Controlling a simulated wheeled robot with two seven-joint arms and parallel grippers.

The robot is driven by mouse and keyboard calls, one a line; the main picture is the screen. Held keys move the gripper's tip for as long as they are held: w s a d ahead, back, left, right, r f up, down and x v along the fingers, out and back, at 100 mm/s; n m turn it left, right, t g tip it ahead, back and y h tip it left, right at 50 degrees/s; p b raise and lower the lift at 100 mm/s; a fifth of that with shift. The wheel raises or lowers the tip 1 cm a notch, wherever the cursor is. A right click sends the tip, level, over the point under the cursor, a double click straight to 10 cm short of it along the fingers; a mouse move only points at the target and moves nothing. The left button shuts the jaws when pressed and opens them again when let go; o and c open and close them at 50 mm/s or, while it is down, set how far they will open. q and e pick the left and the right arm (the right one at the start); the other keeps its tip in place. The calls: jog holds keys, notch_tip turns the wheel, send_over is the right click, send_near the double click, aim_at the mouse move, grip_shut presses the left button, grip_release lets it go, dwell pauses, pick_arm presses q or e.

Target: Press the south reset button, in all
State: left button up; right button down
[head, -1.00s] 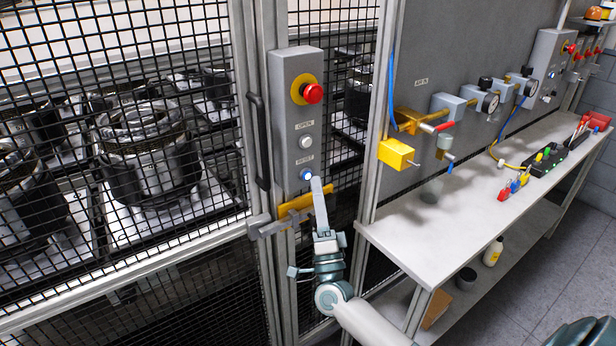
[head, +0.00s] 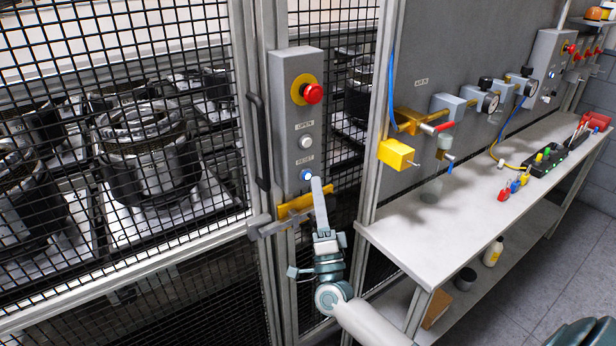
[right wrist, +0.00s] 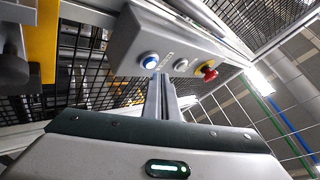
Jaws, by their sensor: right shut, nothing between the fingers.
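The grey control box (head: 282,120) is mounted on the fence post. It carries a red emergency stop (head: 313,93) on a yellow ring, a white button (head: 306,142) marked OPEN, and a blue reset button (head: 306,174) marked RESET at the bottom. My right gripper (head: 316,182) is shut and empty, its fingertips just beside and below the blue button. In the right wrist view the closed fingers (right wrist: 160,78) reach toward the blue button (right wrist: 149,61); I cannot tell whether they touch it. My left gripper is not in view.
A yellow latch bracket (head: 300,203) sits just below the box, close to my right fingers. Mesh fence (head: 120,290) encloses pallets with round metal parts on the left. A workbench (head: 425,215) with gauges, valves and padlocks stands on the right.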

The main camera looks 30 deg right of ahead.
jog(key=shift+w+a+b, duration=0.1)
jog(key=shift+w+b, duration=0.2)
jog(key=shift+w, duration=0.55)
dwell(1.5)
jog(key=shift+s+y, duration=0.1)
jog(key=shift+y, duration=0.2)
jog(key=shift+s, duration=0.75)
jog(key=shift+p, duration=0.3)
jog(key=shift+s+d+p, duration=0.15)
jog(key=shift+s+p, duration=0.15)
jog(key=shift+s, duration=0.95)
jog(key=shift+s+d+p, duration=0.1)
jog(key=shift+s+p, duration=0.15)
jog(key=shift+s, duration=1)
jog(key=shift+f, duration=0.1)
